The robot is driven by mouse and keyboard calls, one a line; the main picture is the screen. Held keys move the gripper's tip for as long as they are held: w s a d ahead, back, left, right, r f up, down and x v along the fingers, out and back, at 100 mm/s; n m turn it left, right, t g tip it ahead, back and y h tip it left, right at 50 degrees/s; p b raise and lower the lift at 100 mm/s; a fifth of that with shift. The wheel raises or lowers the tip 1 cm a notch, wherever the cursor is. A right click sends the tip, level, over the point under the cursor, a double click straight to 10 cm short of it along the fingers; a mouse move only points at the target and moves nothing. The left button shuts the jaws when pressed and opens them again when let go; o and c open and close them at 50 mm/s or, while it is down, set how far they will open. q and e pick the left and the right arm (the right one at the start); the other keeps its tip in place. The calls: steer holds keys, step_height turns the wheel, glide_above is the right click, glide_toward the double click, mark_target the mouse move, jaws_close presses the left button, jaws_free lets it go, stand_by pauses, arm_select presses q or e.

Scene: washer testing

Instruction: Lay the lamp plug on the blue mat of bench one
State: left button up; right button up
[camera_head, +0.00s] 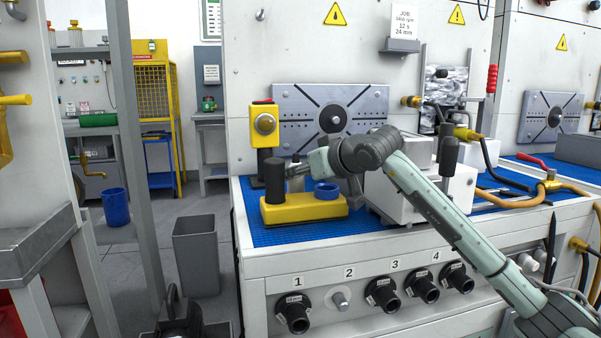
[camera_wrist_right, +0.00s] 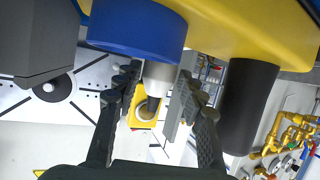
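The blue mat (camera_head: 262,236) covers the top of the near bench. On it stands a yellow block (camera_head: 305,207) with a dark upright cylinder (camera_head: 275,181) and a blue ring (camera_head: 327,190). My right gripper (camera_head: 299,171) is low behind this block, between cylinder and ring. In the right wrist view its fingers (camera_wrist_right: 160,85) lie on either side of a grey cylindrical piece with a dark stem (camera_wrist_right: 160,70), partly hidden by the ring. This piece may be the lamp plug; I cannot tell for sure, nor whether the fingers touch it. My left gripper is out of view.
A white box (camera_head: 405,195) stands right of the block, under my right arm. A yellow box with a round knob (camera_head: 264,124) is behind. Several numbered fittings (camera_head: 383,294) line the bench front. Some bare mat shows left of and before the block.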

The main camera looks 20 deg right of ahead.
steer(key=shift+o, duration=1.1)
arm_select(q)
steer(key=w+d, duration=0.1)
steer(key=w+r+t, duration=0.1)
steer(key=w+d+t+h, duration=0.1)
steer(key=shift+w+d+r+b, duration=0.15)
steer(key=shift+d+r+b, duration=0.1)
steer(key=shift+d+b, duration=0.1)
arm_select(e)
steer(key=v, duration=1.2)
steer(key=shift+c, duration=0.4)
stand_by(0.3)
